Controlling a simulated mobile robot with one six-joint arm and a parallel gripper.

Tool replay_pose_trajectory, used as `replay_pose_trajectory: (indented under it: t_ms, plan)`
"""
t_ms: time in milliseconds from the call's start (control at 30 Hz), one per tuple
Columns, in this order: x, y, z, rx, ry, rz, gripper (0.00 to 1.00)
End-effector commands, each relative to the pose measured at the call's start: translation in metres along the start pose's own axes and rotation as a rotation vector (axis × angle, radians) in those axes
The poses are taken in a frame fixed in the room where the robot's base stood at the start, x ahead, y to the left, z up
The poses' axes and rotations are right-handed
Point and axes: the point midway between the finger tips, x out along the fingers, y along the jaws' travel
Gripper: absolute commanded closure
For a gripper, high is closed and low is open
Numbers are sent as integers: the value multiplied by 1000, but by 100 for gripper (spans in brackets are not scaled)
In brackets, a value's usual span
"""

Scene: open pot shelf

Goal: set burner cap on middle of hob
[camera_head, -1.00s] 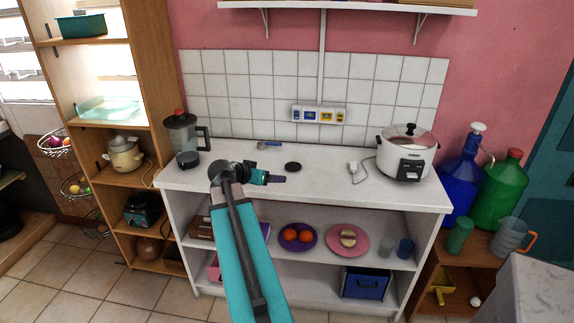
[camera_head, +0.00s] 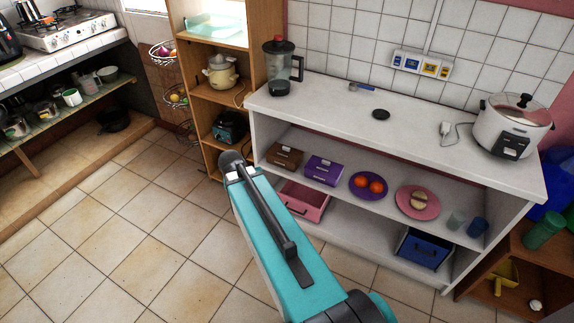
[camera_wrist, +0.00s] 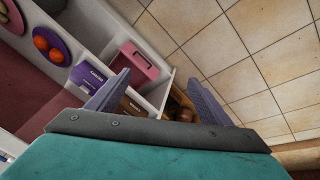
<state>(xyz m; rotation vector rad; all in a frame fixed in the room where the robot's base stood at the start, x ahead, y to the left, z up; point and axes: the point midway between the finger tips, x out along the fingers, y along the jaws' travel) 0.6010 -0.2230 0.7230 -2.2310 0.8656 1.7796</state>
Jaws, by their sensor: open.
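The burner cap, a small black disc (camera_head: 380,114), lies flat on the white counter (camera_head: 330,100) in the head view, right of the blender. The hob (camera_head: 66,31) is a white gas stove on the tiled worktop at the far left, with pans on its back part; its middle is only partly clear to see. My gripper (camera_wrist: 158,82) is open and empty in the wrist view, its two purple-grey fingers spread apart, with the low shelf and floor behind them. In the head view my gripper is hidden behind my teal arm. The cap is not in the wrist view.
A blender (camera_head: 281,68) and a rice cooker (camera_head: 511,124) stand on the counter. A wooden shelf unit (camera_head: 213,100) stands between counter and worktop. Plates of fruit and drawers sit below the counter. The tiled floor (camera_head: 130,240) in front is clear.

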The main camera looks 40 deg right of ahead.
Motion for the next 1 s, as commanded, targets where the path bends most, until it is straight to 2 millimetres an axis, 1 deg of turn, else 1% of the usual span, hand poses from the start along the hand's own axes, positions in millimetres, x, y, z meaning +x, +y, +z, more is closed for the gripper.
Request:
replay_pose_trajectory:
  t_ms: [33,67,100,167,200,267,300,367,400,467,500,667,800,867,1000]
  plan:
    - [5,-24,20,-60,-29,-30,27]
    - [8,-37,31,-94,-46,-47,27]
    - [12,-54,46,-139,-69,-70,27]
    - [18,-78,71,-208,-105,-105,27]
    - [24,-92,89,-253,-131,-127,27]
    - [32,-110,114,-311,-166,-155,27]
    - [38,-120,130,-345,-189,-170,27]
    - [48,-131,154,-389,-223,-190,27]
    - [55,-137,169,-414,-245,-199,27]
    - [65,-144,191,-448,-275,-212,27]
    - [73,-148,205,-466,-295,-218,27]
    - [104,-153,258,-524,-374,-230,27]
    - [133,-150,302,-553,-440,-228,27]
    - [145,-148,320,-563,-467,-224,27]
    - [173,-139,362,-579,-531,-211,27]
